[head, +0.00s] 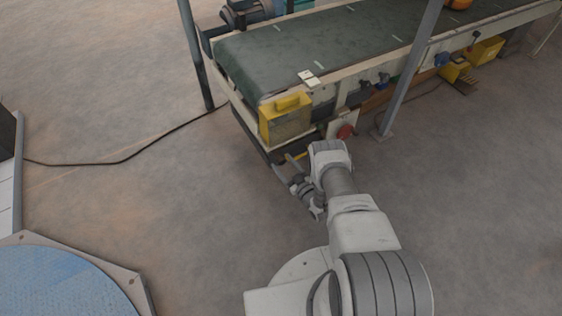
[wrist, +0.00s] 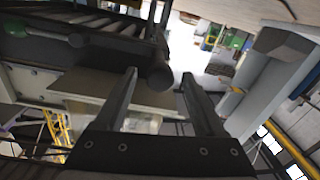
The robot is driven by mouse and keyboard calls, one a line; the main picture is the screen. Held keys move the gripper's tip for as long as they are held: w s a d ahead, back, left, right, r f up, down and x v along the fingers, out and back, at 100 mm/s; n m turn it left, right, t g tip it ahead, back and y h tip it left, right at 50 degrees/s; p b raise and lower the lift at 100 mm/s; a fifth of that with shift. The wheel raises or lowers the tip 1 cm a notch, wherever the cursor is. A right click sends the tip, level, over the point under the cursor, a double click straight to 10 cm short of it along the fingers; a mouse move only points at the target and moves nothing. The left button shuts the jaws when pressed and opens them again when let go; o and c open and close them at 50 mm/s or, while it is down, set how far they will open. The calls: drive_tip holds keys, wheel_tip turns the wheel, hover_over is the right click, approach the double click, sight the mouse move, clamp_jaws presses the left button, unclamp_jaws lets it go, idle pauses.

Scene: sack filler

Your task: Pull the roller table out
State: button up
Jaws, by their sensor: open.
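The roller table shows in the wrist view as a dark frame with several rollers (wrist: 95,20) at the upper left. A dark bar with a rounded end (wrist: 160,74) stands out beside it. My gripper (wrist: 158,84) is open, with one finger on each side of that rounded end as seen in this view. I cannot tell whether they touch. In the head view, my gripper (head: 293,166) is low at the near end of the conveyor, partly hidden by my arm. The roller table there is mostly hidden under the conveyor end; a dark low edge (head: 252,138) shows.
A green belt conveyor (head: 300,45) runs to the upper right, with a yellow box (head: 286,120) on its near end. Grey posts (head: 408,70) stand at its sides. A round blue platform (head: 65,280) is at lower left. The floor left of the conveyor is clear except for a black cable (head: 120,160).

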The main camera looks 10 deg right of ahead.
clamp_jaws()
idle(0.4)
idle(1.1)
